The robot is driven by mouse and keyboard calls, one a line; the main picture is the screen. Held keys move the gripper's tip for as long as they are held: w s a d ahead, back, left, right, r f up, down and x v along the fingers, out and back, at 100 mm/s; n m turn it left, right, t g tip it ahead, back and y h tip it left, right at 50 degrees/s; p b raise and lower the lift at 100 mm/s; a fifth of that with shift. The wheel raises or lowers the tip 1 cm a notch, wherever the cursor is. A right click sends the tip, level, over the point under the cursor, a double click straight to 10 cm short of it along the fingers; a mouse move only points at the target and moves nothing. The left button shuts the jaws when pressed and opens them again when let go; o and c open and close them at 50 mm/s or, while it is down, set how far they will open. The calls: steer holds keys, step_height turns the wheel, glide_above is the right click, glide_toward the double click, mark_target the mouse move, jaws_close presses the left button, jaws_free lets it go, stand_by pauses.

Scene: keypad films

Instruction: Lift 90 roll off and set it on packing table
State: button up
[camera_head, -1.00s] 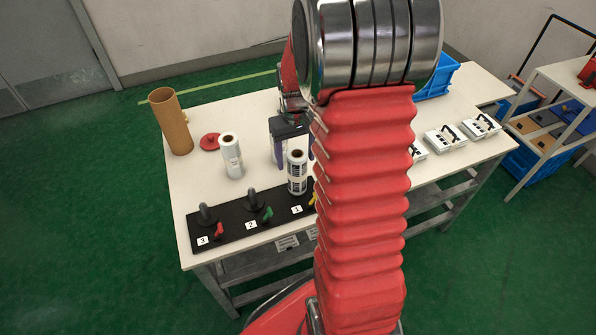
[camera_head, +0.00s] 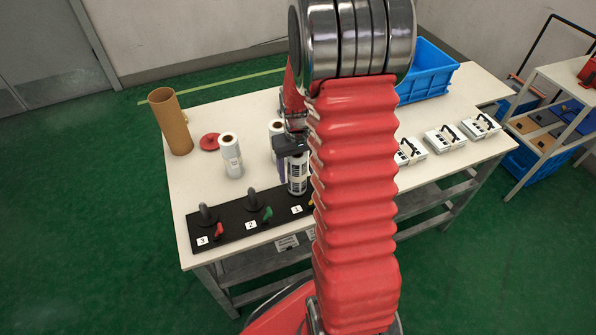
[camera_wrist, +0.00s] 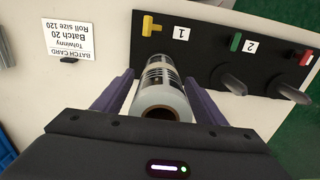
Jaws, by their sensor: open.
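A white film roll with dark print (camera_head: 298,180) stands upright at position 1 of the black board (camera_head: 235,231). It also shows end-on in the wrist view (camera_wrist: 160,98); its size marking is not readable. My gripper (camera_wrist: 158,82) is open, with one purple finger on each side of this roll. A gap shows on at least one side, and I cannot tell whether either finger touches it. In the head view my gripper is at the roll's upper part and partly hides it. The packing table (camera_head: 330,220) is cream-topped.
Two white rolls, one left (camera_head: 231,160) and one behind my gripper (camera_head: 276,128), stand on the table. A brown tube (camera_head: 170,121), red disc (camera_head: 210,141) and blue crate (camera_head: 426,72) are around them. A batch card (camera_wrist: 73,39) reads roll size 120. Positions 2 and 3 hold bare pegs.

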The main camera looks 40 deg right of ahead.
steer(key=shift+c, duration=0.6)
steer(key=c, duration=1.1)
